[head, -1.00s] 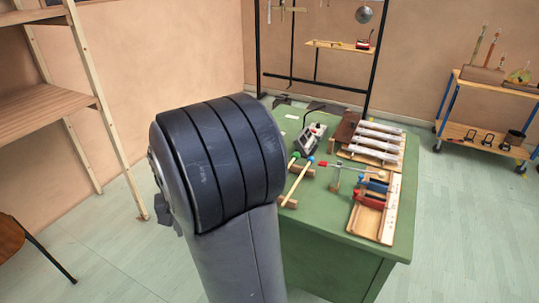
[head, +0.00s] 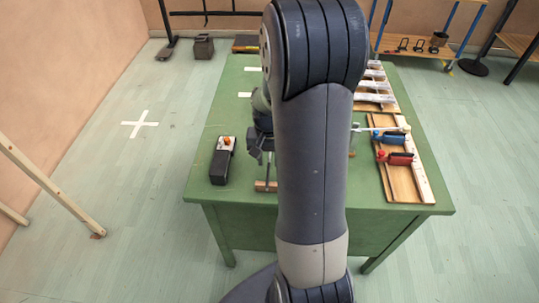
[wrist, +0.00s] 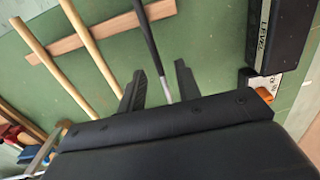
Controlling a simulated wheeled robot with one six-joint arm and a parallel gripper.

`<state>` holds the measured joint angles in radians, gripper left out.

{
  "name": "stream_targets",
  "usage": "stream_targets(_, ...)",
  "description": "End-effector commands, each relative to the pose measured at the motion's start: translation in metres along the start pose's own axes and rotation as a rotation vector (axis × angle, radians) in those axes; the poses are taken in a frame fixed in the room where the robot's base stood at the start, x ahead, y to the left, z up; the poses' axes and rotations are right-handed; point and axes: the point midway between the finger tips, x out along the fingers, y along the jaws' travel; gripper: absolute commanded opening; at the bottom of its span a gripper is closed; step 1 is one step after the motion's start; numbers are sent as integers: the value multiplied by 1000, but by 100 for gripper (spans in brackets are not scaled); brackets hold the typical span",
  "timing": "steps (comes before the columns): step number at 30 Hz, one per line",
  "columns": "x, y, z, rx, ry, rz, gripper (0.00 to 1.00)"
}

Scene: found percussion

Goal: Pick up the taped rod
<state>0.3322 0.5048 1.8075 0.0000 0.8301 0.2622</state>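A thin rod (wrist: 148,36), with a black wrapped length and a bare grey metal end, lies on the green table top in the wrist view; it looks like the taped rod. My gripper (wrist: 160,68) is open, with one black finger on each side of the rod in the picture. I cannot tell how far above the rod the fingers are, and I see no grip on it. In the head view my gripper (head: 262,150) is over the table's near left part, and my arm hides most of the rod.
Two wooden sticks (wrist: 87,40) lie left of the rod, across a wooden strip (wrist: 100,33). A black box (head: 222,160) with an orange knob stands left of my gripper. A wooden board with red and blue clamps (head: 393,157) is at right.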

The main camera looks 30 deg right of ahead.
Motion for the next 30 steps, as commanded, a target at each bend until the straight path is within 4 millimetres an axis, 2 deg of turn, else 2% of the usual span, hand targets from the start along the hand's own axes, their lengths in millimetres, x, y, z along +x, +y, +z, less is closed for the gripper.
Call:
stream_targets(3, 9, 0, 0, 0, 0, 0, 32)
stream_targets(10, 9, 0, 0, 0, 1, 0, 32)
stream_targets(22, 9, 0, 0, 0, 1, 0, 0)
stream_targets(30, 9, 0, 0, 0, 2, 0, 0)
